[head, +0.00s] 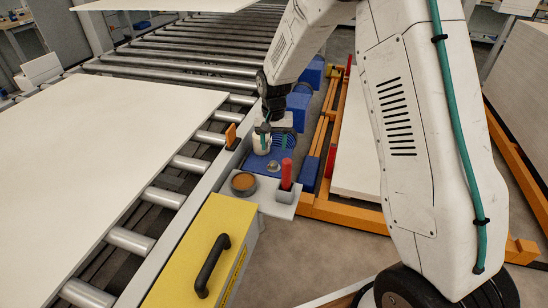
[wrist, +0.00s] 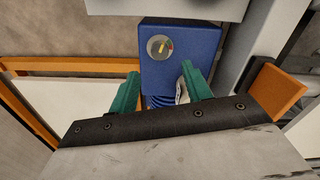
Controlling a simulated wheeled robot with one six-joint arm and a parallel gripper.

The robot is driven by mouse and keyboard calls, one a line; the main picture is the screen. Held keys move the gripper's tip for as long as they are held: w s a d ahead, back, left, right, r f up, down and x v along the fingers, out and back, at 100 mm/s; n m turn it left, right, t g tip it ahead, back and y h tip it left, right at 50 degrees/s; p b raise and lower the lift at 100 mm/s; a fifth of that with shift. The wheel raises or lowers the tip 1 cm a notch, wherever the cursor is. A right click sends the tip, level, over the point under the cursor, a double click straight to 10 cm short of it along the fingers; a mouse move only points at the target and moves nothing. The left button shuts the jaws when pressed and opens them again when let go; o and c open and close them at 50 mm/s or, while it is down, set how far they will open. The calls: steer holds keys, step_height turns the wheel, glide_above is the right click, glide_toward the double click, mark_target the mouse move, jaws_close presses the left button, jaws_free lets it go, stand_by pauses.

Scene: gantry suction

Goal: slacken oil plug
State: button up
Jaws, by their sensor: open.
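A blue pump block (wrist: 190,65) lies ahead of my gripper in the wrist view; it also shows low beside the conveyor in the head view (head: 258,162). A round metal fitting (wrist: 160,47) with a yellow mark sits on its face, a small silver round in the head view (head: 273,166). I cannot tell whether this fitting is the oil plug or a sight glass. My gripper (wrist: 160,88) is open, its green fingers apart below the fitting in the picture, not around it. A blue ribbed part and a bit of white show between the fingers. In the head view my gripper (head: 265,138) hangs beside a white cylinder (head: 261,146).
A grey side tray (head: 262,197) holds a round cup with orange-brown contents (head: 243,182) and a red upright handle (head: 286,172). A yellow box (head: 190,255) with a black handle stands nearer. Conveyor rollers (head: 165,202) and a white board (head: 90,150) fill the left; an orange frame (head: 340,212) stands right.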

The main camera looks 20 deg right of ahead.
mark_target(274, 163)
step_height(274, 163, down, 7)
steer(key=shift+f, duration=0.15)
steer(key=c, duration=1)
